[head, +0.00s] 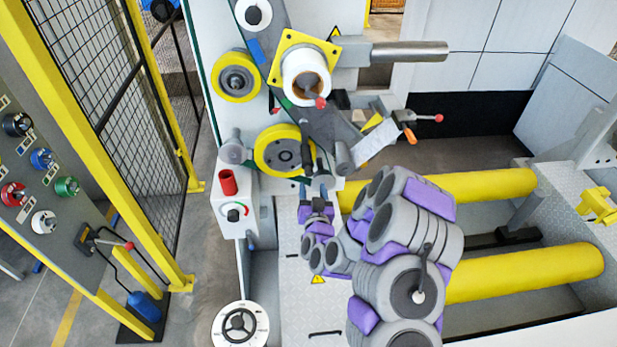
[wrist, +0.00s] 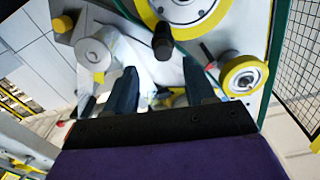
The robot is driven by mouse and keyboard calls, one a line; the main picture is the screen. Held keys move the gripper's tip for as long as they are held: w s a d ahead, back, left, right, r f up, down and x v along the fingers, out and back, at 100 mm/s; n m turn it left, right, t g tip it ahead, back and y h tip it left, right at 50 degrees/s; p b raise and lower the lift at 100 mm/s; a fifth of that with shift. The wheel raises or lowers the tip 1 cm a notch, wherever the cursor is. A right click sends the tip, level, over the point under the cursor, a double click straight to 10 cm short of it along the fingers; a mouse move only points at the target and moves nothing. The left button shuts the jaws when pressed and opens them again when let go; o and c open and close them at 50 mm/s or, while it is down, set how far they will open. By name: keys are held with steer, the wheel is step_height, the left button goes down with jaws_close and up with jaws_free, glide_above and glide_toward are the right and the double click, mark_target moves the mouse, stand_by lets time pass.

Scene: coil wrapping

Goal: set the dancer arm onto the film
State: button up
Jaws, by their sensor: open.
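The machine head carries a white film roll (head: 305,70) on a yellow square plate, with a white film sheet (head: 376,142) hanging at the lower right. A dark grey sloping arm (head: 325,122), which may be the dancer arm, ends in a grey roller (head: 343,158). A black handle (head: 307,148) stands in front of a large yellow-rimmed wheel (head: 270,153); it also shows in the wrist view (wrist: 163,42). My gripper (head: 314,190) is open and empty just below the handle. In the wrist view its fingers (wrist: 160,82) are spread, with the handle ahead, between them and apart.
Two yellow rollers (head: 525,275) lie at the lower right. Mesh fencing (head: 100,70) bounds the left.

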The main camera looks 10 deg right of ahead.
mark_target(309, 174)
steer(key=b, duration=0.3)
steer(key=shift+w+f, duration=0.15)
steer(key=shift+w, duration=0.05)
steer(key=shift+a+b, duration=0.1)
steer(key=shift+b, duration=0.55)
steer(key=shift+w+r+b, duration=0.15)
steer(key=shift+w+b, duration=0.25)
steer(key=shift+w, duration=1.8)
steer(key=shift+w+r+b, duration=0.1)
steer(key=shift+w+b, duration=0.25)
steer(key=shift+w, duration=1.8)
jaws_close()
